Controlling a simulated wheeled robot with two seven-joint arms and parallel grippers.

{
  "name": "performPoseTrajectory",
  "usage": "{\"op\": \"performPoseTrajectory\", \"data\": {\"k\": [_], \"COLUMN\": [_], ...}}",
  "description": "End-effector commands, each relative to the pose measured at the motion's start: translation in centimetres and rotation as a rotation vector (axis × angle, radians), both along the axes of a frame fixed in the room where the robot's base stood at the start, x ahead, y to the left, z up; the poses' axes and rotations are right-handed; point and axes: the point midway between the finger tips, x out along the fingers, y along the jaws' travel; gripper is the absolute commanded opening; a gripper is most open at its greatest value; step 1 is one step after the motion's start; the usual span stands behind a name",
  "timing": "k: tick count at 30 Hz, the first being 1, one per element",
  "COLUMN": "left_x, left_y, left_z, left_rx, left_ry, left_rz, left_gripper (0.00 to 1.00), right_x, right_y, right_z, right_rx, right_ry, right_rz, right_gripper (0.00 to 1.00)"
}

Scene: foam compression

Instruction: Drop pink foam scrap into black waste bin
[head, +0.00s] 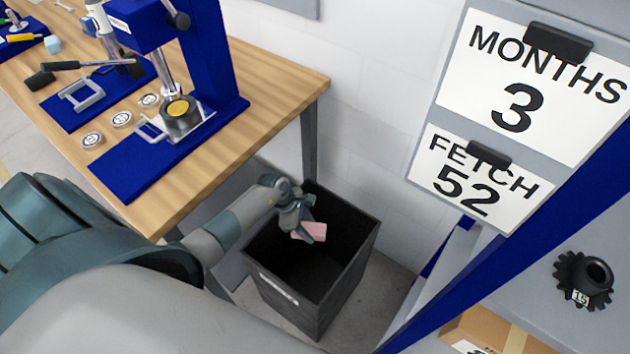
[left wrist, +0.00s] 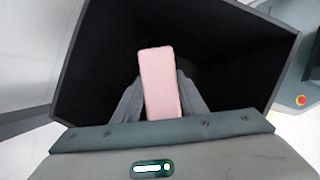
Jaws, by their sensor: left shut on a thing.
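The pink foam scrap (head: 311,231) is a small flat block. My left gripper (head: 306,226) is shut on it, over the open mouth of the black waste bin (head: 361,262). In the left wrist view the pink foam scrap (left wrist: 159,82) stands out between the two grey fingers of my left gripper (left wrist: 160,98), with the dark inside of the black waste bin (left wrist: 72,62) behind it. The bin stands on the floor beside the workbench, with a white label on its front. What lies at the bin's bottom is too dark to tell. My right gripper is not in view.
The wooden workbench (head: 262,112) is at the left, with a blue press (head: 217,50) and several round labelled discs on it. A grey panel with two paper signs is on the right. A black gear (head: 584,278) and a cardboard box (head: 480,326) are at lower right.

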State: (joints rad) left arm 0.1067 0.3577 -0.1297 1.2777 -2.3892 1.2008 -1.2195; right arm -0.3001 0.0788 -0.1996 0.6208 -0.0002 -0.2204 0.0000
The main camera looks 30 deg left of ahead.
Motion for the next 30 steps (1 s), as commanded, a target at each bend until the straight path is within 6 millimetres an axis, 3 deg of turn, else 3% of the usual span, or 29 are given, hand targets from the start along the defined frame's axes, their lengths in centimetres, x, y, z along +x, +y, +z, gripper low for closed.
{"op": "performPoseTrajectory", "data": {"k": [5, 6, 9, 22, 30], "left_x": [0.0, 0.0, 0.0, -0.1, -0.5], "left_y": [0.0, 0.0, 0.0, 0.2, 1.1], "left_z": [0.0, 0.0, 0.0, 0.5, 3.1], "left_rx": [0.000, 0.000, 0.000, 0.001, 0.003], "left_ry": [0.000, 0.000, 0.000, 0.000, -0.001], "left_rz": [0.000, 0.000, 0.000, -0.001, -0.001], "left_gripper": [0.17, 0.43, 0.60, 0.60, 0.60], "right_x": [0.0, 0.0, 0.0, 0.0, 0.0], "right_y": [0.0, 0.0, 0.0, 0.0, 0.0], "right_z": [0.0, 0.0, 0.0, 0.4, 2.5], "right_rx": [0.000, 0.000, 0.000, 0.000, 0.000], "right_ry": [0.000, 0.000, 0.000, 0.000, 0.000], "right_rz": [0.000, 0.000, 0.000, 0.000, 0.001], "right_gripper": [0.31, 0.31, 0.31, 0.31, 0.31]}}
